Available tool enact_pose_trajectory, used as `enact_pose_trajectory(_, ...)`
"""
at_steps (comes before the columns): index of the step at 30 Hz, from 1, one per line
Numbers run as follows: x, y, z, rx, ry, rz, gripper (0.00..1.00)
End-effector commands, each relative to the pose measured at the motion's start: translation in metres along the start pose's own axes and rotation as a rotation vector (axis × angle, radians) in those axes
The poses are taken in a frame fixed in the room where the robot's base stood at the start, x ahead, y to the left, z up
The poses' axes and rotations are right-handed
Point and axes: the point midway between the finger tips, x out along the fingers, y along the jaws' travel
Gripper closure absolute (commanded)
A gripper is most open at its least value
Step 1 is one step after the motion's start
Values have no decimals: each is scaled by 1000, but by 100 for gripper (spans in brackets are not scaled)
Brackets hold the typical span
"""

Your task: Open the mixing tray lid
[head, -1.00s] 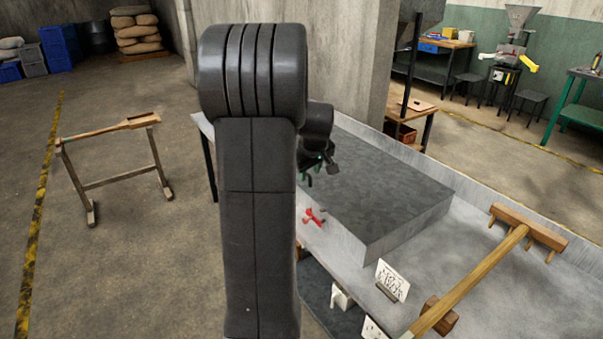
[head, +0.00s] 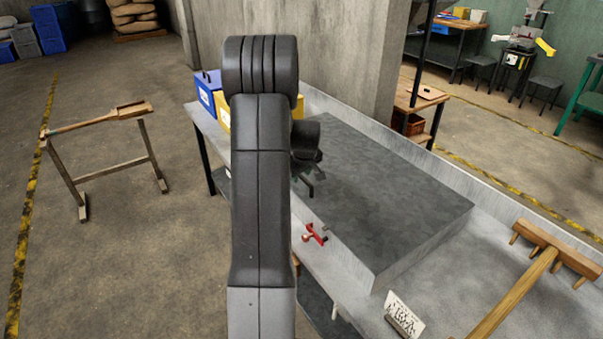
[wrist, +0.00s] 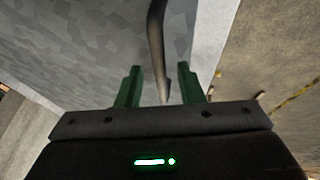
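The mixing tray lid (head: 390,195) is a large grey mottled metal cover, lying flat and closed on the bench in the head view. My gripper (head: 310,190) is low at the lid's near left side, mostly hidden there by my arm. In the wrist view, my gripper (wrist: 160,85) has its two green fingers apart. A dark curved bar, seemingly the lid handle (wrist: 156,45), runs down between the fingers, with gaps visible on both sides. The lid's grey surface (wrist: 80,45) fills the left of that view. A red clamp-like part (head: 314,234) is at the lid's near edge.
A wooden rake (head: 515,290) and a white card (head: 403,315) are on the bench at the right. Blue (head: 207,90) and yellow (head: 224,118) boxes stand at its far left end. A concrete pillar (head: 340,60) rises behind. The floor at left is open around a wooden stand (head: 110,180).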

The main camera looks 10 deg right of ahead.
Motion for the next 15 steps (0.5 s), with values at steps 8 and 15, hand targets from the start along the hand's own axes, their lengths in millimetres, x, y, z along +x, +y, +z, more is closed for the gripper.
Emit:
enact_pose_trajectory(8, 0, 0, 0, 0, 0, 0, 81)
enact_pose_trajectory(15, 0, 0, 0, 0, 0, 0, 100)
